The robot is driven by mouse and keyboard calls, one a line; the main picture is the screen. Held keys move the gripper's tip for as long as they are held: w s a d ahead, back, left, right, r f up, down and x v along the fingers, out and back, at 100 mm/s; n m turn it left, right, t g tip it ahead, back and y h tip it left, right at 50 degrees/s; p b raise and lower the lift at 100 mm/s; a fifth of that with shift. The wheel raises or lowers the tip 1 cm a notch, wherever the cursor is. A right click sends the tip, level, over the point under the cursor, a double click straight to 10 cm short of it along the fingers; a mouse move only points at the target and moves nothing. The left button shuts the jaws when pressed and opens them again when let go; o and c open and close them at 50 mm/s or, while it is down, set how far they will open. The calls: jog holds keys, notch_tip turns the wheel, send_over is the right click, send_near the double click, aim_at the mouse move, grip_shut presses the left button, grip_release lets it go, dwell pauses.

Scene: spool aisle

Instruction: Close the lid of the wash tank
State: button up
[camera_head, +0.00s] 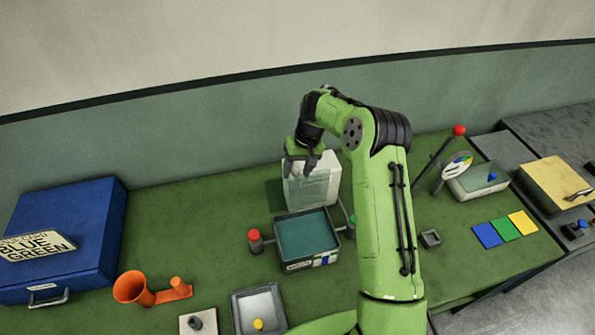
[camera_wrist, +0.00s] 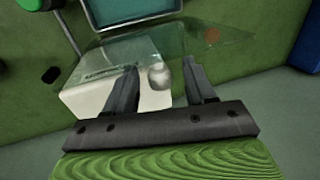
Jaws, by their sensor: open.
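The wash tank (camera_head: 284,266) is an open grey box with teal liquid, standing mid-bench in the head view; its edge shows at the top of the wrist view (camera_wrist: 135,17). Its clear lid (camera_head: 308,188) stands raised at the tank's far side, before a white box. The lid spreads see-through across the wrist view (camera_wrist: 200,47). A pale round knob (camera_wrist: 159,77) appears between my fingers, seemingly on the lid. My gripper (camera_head: 302,167) is open near the lid's upper edge, its two fingers (camera_wrist: 160,67) either side of the knob. I cannot tell whether they touch it.
The white box (camera_head: 327,166) stands close behind the lid. A red-topped post (camera_head: 255,241) is left of the tank, and a green-topped one (camera_wrist: 30,4) opposite. A blue case (camera_head: 85,215), orange funnel (camera_head: 132,287) and grey tray (camera_head: 240,313) lie left and in front.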

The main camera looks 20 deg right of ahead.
jog(key=shift+w+d, duration=0.1)
jog(key=shift+c, duration=0.7)
grip_shut()
jog(key=shift+f+b, duration=0.1)
jog(key=shift+b, duration=0.25)
